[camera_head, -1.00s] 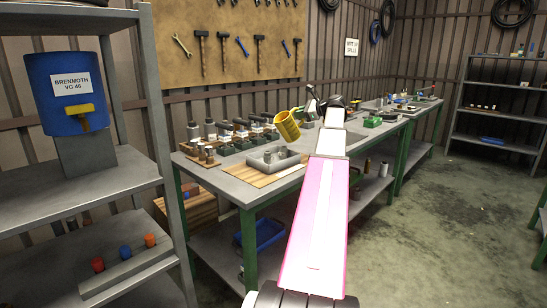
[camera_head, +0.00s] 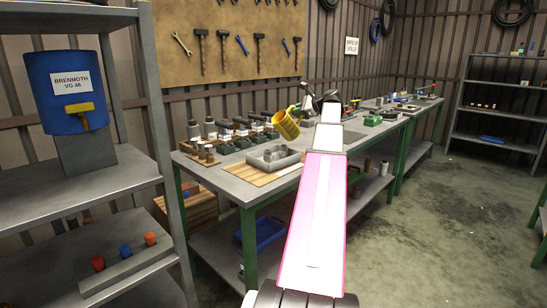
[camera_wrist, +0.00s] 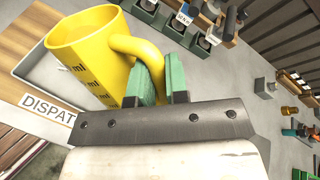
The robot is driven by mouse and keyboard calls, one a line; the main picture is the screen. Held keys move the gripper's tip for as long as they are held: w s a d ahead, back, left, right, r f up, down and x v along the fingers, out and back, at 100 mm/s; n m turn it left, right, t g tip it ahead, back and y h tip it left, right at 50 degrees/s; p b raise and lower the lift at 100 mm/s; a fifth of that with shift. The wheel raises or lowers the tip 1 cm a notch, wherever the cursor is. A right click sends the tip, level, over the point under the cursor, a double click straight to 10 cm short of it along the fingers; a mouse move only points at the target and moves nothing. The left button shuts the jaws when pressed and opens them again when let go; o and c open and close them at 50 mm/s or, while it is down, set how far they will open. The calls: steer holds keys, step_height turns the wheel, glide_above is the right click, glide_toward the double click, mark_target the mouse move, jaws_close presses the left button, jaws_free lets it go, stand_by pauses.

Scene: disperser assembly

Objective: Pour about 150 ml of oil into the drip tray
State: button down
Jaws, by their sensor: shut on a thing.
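A yellow measuring jug (camera_head: 285,126) with dark ml marks hangs tilted above the workbench. My gripper (camera_head: 306,108) is shut on its handle. In the wrist view the green fingers (camera_wrist: 160,82) close around the handle of the jug (camera_wrist: 95,58), whose mouth faces the upper left. Its contents cannot be seen. A blue tray (camera_head: 262,243) lies on the bench's lower shelf. I cannot tell which is the drip tray.
A blue oil drum (camera_head: 62,112) with a yellow tap, labelled BRENMOTH VG 46, stands on the left shelf. Several tools and blocks line the bench's back edge (camera_head: 222,132). A DISPATCH label, partly hidden, lies beside the grey tray. The floor (camera_head: 440,220) at right is clear.

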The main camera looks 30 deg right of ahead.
mark_target(290, 122)
steer(key=shift+a+r+n+h+p, duration=0.25)
steer(key=shift+a+n+h+p, duration=0.2)
steer(key=shift+p, duration=0.2)
stand_by(0.8)
steer(key=shift+a+f+n+h+p, duration=0.45)
steer(key=shift+a+f+p, duration=0.15)
steer(key=shift+p, duration=1.05)
stand_by(2.7)
steer(key=shift+s+a+h+p, duration=0.1)
steer(key=shift+a+h+p, duration=0.15)
steer(key=shift+p, duration=0.4)
stand_by(1.5)
